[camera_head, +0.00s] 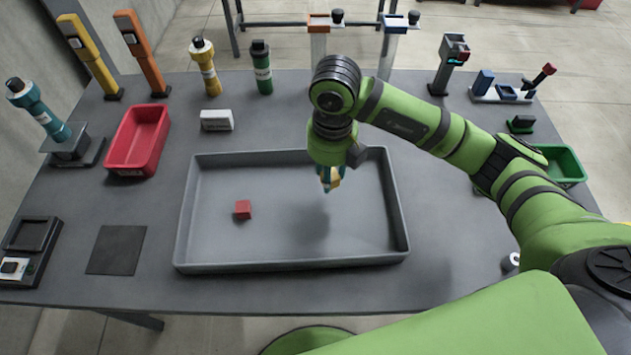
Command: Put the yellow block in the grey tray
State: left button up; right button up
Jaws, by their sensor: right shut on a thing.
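The grey tray (292,264) is a wide, shallow tray in the middle of the table. My right gripper (331,182) points down above the right half of the tray, shut on the yellow block (337,174). Only a small part of the block shows between the fingers; my arm hides the rest. A dark shadow lies on the tray floor below it, and the block appears held above the floor. My left gripper is not in view.
A small red block (243,209) lies inside the tray, left of centre. A red bin (137,141) stands at the left, a green bin (562,163) at the right, partly behind my arm. Bottles and a white box (216,120) stand behind. The tray floor is mostly clear.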

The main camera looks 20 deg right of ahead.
aim_at(318, 198)
jog(key=shift+w+a+f, duration=0.15)
jog(key=shift+a+f, duration=0.15)
jog(key=shift+a, duration=0.2)
jog(key=shift+w+a+f, duration=0.15)
jog(key=shift+a+f, duration=0.15)
jog(key=shift+a, duration=0.2)
jog(key=shift+a+f, duration=0.1)
jog(key=shift+f, duration=0.15)
notch_tip(318, 198, down, 3)
jog(key=shift+f+p, duration=0.15)
jog(key=shift+p, duration=0.55)
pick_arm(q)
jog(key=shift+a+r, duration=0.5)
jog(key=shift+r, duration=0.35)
pick_arm(e)
jog(key=shift+f, duration=0.2)
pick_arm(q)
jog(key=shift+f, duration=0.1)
pick_arm(e)
jog(key=shift+f, duration=0.25)
jog(key=o, duration=1)
jog(key=shift+r, duration=0.1)
